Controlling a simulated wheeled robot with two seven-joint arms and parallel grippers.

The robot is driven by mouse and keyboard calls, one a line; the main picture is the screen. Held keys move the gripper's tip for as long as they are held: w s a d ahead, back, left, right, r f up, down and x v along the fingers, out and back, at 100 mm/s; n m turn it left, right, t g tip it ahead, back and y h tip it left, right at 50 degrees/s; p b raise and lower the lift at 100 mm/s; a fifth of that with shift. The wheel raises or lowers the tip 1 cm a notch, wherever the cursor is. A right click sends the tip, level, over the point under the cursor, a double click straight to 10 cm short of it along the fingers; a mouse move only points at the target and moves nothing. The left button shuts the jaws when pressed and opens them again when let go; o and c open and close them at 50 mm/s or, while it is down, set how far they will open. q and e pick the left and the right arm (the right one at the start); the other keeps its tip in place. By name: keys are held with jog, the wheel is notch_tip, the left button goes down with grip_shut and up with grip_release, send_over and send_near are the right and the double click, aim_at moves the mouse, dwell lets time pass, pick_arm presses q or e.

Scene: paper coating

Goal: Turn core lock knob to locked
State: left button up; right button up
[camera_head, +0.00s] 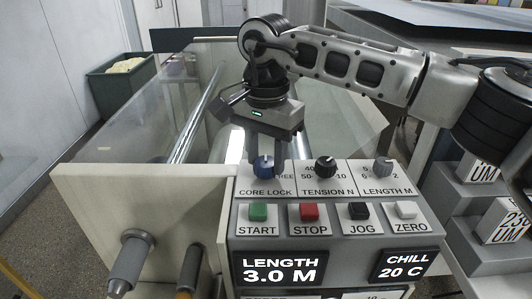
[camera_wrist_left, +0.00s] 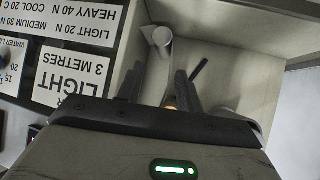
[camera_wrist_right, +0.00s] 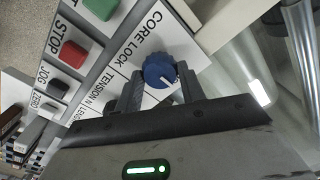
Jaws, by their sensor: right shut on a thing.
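The blue core lock knob (camera_head: 262,166) is on the top row of the control panel (camera_head: 236,222), above the printed CORE LOCK label. My right gripper (camera_head: 265,152) comes down from above and is shut on the knob. In the right wrist view the knob (camera_wrist_right: 161,71) sits between the fingertips, and its white pointer line slants toward the lower right. The fingers partly cover the panel print around it. My left gripper (camera_wrist_left: 160,85) shows in its own wrist view, its fingers apart, over a pale compartment with tool handles.
The black tension knob (camera_head: 326,166) and grey length knob (camera_head: 382,167) stand close to the right. Below are the green START (camera_head: 258,211), red STOP (camera_head: 309,212), JOG and ZERO buttons. A clear panel and shiny rollers lie behind.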

aim_at(265, 162)
jog(key=o, duration=1)
notch_tip(265, 162, up, 16)
jog(key=shift+r, duration=0.1)
